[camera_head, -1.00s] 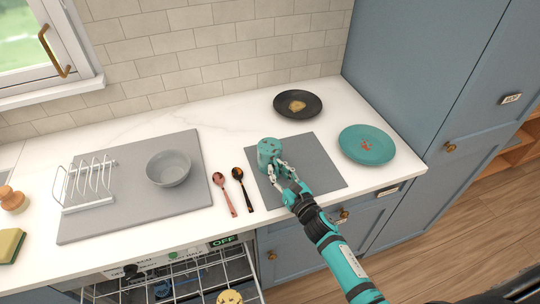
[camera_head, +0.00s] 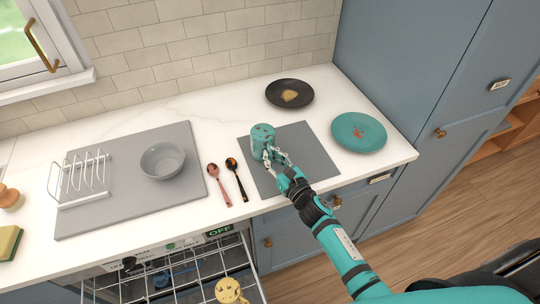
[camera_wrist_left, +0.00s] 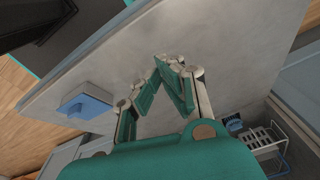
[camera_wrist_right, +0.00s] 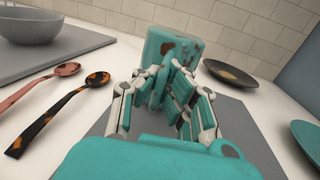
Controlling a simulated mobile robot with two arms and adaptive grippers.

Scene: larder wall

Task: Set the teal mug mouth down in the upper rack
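The teal mug (camera_head: 263,142) with dark stains is at the back left of a grey mat on the counter. It also shows in the right wrist view (camera_wrist_right: 172,48). My right gripper (camera_head: 273,158) is at its near side, with its fingers closed on a narrow teal part that looks like the handle. I cannot tell how far its base is from the mat. A white wire dishwasher rack (camera_head: 193,282) stands pulled out below the counter edge. My left gripper (camera_wrist_left: 157,75) shows only in its wrist view, fingertips together and empty.
A yellow mug (camera_head: 230,291) sits in the rack. Tortoiseshell (camera_head: 236,180) and copper spoons (camera_head: 218,184) lie left of the grey mat (camera_head: 315,168). A teal plate (camera_head: 358,132) and a black plate (camera_head: 289,93) lie right and behind. A grey bowl (camera_head: 162,161) stands left.

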